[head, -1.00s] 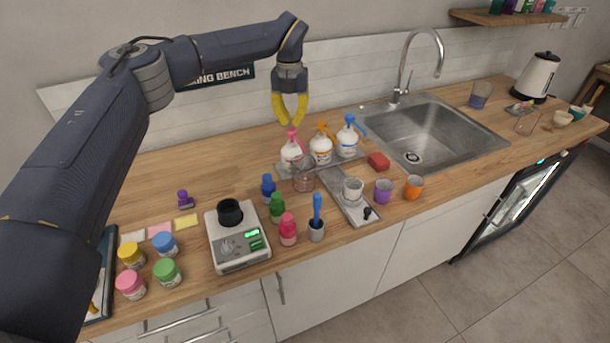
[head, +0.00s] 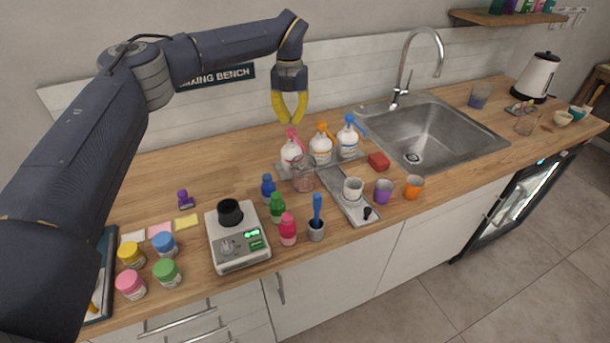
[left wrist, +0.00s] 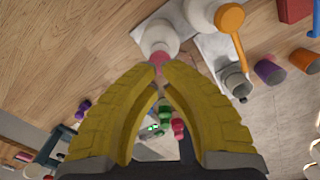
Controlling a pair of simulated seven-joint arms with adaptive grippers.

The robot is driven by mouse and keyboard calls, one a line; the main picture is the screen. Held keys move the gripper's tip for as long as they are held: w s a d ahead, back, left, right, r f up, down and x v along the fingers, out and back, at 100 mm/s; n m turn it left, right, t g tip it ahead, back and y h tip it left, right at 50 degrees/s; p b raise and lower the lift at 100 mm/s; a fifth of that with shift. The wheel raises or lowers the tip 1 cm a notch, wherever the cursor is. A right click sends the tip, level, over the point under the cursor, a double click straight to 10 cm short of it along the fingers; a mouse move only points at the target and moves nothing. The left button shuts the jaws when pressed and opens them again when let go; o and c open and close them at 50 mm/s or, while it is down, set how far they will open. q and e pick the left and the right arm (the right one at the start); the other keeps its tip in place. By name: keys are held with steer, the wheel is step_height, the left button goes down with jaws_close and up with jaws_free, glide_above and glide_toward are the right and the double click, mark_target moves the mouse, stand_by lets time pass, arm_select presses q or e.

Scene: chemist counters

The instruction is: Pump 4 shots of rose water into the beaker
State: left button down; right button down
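The white bottle with a pink pump head (head: 291,153) stands at the left of a row of three pump bottles on a grey tray. I take it as the rose water; its label is too small to read. A clear glass beaker (head: 304,181) stands right in front of it, below the pink spout. My left gripper (head: 291,122) points down above the pink pump head, apart from it, with its yellow fingertips drawn together and nothing held. In the left wrist view the fingertips (left wrist: 160,68) nearly meet, with the pink pump head (left wrist: 158,57) just beyond. My right gripper is not in view.
Orange-pump (head: 321,148) and blue-pump (head: 347,141) bottles stand to the right. A scale (head: 238,251), several small coloured bottles, cups and a red block (head: 379,161) are around the front. The sink (head: 440,130) is at right. The counter left of the bottles is clear.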

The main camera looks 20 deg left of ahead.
mark_target(291, 129)
arm_select(q)
steer(key=shift+f, duration=0.65)
steer(key=shift+f, duration=1.75)
steer(key=shift+r, duration=2.6)
steer(key=shift+f, duration=0.35)
steer(key=shift+f, duration=0.75)
steer(key=shift+f, duration=0.35)
